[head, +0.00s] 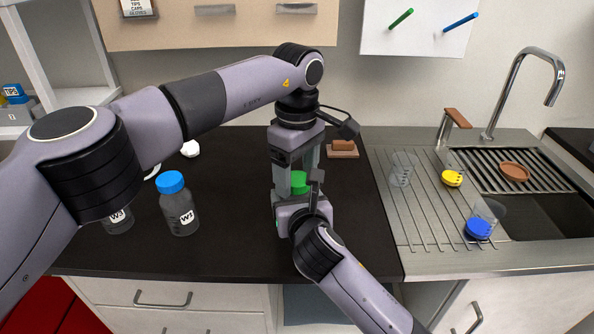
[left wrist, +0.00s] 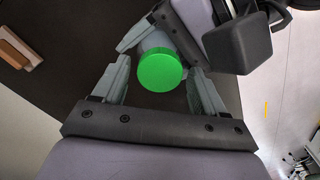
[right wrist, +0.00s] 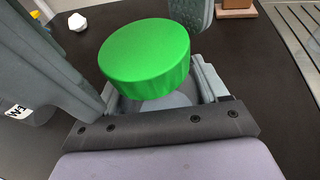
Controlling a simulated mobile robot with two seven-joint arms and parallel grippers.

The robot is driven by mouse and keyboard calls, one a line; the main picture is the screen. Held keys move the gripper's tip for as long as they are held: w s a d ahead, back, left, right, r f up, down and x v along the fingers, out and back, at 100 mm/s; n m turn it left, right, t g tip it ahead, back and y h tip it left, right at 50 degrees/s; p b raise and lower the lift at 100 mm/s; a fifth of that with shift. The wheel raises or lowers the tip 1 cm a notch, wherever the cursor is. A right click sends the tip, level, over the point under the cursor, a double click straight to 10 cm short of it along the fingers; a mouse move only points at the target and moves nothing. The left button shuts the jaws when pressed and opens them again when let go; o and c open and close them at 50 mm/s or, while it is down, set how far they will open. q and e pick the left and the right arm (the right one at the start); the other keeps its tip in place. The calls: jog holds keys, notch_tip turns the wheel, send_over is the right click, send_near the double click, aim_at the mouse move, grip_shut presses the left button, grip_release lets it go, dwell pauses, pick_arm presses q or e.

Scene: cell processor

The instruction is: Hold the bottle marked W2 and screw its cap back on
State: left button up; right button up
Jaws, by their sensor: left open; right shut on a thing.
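A green cap (left wrist: 160,70) sits at the top of a translucent bottle; it also shows in the head view (head: 299,181) and the right wrist view (right wrist: 147,55). I cannot tell whether it is screwed tight. My right gripper (right wrist: 160,100) is shut on the bottle below the cap and holds it upright. The bottle's body is mostly hidden by the grippers, and its marking cannot be read. My left gripper (head: 297,176) points down from above, open, with a finger on either side of the cap and gaps between.
A blue-capped bottle marked W3 (head: 180,212) stands left of the grippers, with another bottle (head: 118,221) partly behind my left arm. A brown block (head: 342,148) lies behind right. The sink's drainboard (head: 420,215) holds clear vessels with yellow (head: 452,178) and blue (head: 478,229) caps.

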pick_arm(q)
jog(key=n, duration=0.5)
jog(key=shift+n, duration=0.4)
pick_arm(e)
jog(key=shift+f, duration=0.35)
pick_arm(q)
grip_shut()
jog(key=m, duration=0.6)
jog(key=shift+m, duration=0.3)
jog(key=m, duration=0.6)
jog(key=shift+f, duration=0.1)
